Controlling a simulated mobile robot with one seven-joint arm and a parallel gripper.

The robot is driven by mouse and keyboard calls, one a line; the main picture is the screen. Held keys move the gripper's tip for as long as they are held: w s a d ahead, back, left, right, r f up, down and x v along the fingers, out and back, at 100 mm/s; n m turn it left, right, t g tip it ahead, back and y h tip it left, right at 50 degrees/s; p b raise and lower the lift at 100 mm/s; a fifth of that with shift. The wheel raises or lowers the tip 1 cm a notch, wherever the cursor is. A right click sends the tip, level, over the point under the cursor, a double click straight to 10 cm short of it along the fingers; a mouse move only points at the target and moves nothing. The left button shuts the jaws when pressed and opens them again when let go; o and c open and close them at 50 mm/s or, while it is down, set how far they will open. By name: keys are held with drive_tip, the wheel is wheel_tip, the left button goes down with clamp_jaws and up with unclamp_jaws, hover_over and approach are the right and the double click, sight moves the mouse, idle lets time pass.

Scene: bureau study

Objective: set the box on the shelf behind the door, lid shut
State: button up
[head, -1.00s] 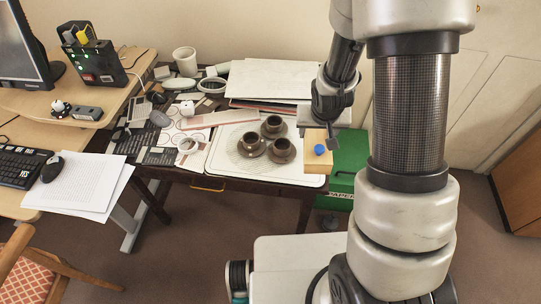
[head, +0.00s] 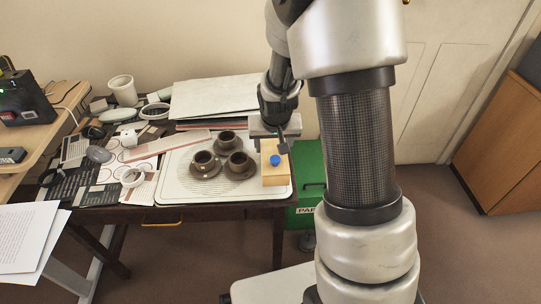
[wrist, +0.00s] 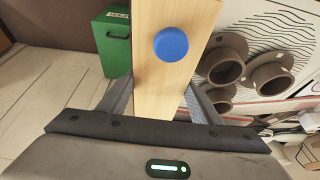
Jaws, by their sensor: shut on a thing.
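A light wooden box (head: 273,174) with a blue knob (head: 275,160) shows at the right edge of the white tray in the head view. My gripper (head: 274,141) is shut on it. In the wrist view the box (wrist: 157,84) stands between the two fingers, its blue knob (wrist: 171,45) facing the camera. No open gap shows at a lid, but its seam is not clear. Whether the box touches the tray or hangs above it, I cannot tell. A pale panelled door (head: 422,92) is at the back right; no shelf shows behind it.
Several brown cups on saucers (head: 236,162) stand on the white tray (head: 180,190), close to the box's left. A green bin (head: 308,180) stands below the table's right end. A wooden cabinet (head: 505,142) is at the far right. Brown floor between bin and cabinet is clear.

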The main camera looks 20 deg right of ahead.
sight(273, 153)
drive_tip(key=shift+f+b, duration=0.45)
drive_tip(key=shift+f, duration=1.2)
drive_tip(key=shift+f, duration=0.2)
drive_tip(key=o, duration=1.3)
drive_tip(key=shift+o, duration=0.2)
